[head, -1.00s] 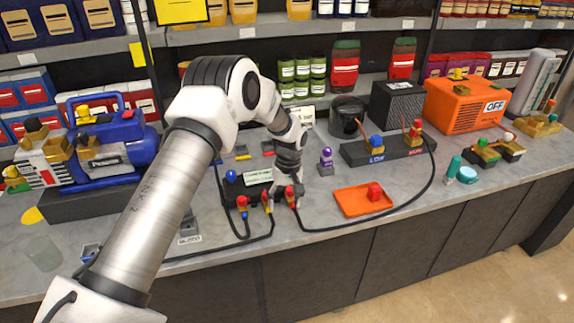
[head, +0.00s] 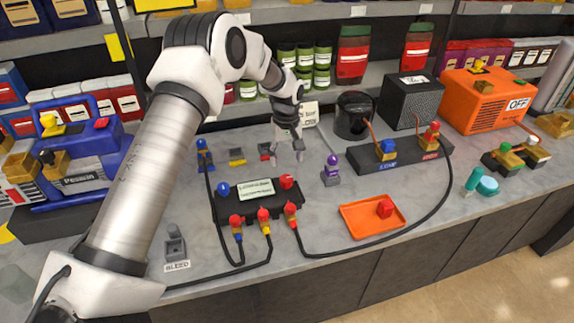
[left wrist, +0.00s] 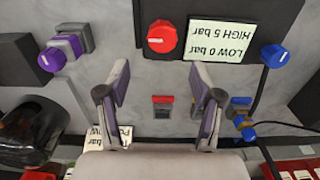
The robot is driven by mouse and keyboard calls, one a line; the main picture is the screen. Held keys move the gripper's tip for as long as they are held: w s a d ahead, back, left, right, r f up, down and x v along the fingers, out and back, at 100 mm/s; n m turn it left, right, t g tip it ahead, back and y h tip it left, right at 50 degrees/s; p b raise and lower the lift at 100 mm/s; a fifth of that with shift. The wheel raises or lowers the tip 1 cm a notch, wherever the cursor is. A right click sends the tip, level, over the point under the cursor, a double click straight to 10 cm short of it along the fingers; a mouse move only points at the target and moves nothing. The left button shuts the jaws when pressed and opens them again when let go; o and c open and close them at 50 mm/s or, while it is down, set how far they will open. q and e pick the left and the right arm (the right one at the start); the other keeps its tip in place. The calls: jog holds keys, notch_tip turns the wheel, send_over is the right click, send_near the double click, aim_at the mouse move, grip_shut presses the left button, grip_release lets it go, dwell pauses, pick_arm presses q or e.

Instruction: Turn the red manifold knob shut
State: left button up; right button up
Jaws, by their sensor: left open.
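The black manifold block (head: 240,210) lies on the grey counter with a white label reading LOW 0 bar, HIGH 5 bar. Its red knob (head: 287,181) is at the right end and its blue knob (head: 222,189) at the left. In the left wrist view the red knob (left wrist: 162,36) shows a white mark lying roughly across the picture. My left gripper (head: 288,157) is open and empty, above and behind the red knob, not touching it. In the left wrist view its fingertips (left wrist: 158,70) are apart, with the knob beyond them. My right gripper is not in view.
Hoses with red-capped fittings (head: 264,215) run from the manifold's front. A purple-knobbed valve (head: 331,168) stands to the right. An orange tray (head: 352,219) holds a red piece. The blue pump (head: 85,150) stands left.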

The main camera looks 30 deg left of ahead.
aim_at(286, 177)
pick_arm(q)
jog(key=f, duration=0.1)
jog(key=s+f+p, duration=0.1)
jog(key=f, duration=0.1)
jog(key=shift+s+d+f+p, duration=0.2)
jog(key=shift+d+f+p, duration=0.1)
jog(key=shift+d, duration=0.1)
jog(key=f, duration=0.2)
jog(key=w+f, duration=0.1)
jog(key=shift+a+f, duration=0.2)
jog(key=shift+a, duration=0.1)
jog(key=shift+s+d+r, duration=0.1)
jog(key=shift+s, duration=0.05)
jog(key=shift+s+r, duration=0.1)
jog(key=shift+r, duration=0.05)
jog(key=c, duration=0.5)
jog(key=shift+d, duration=0.1)
jog(key=c, duration=0.6)
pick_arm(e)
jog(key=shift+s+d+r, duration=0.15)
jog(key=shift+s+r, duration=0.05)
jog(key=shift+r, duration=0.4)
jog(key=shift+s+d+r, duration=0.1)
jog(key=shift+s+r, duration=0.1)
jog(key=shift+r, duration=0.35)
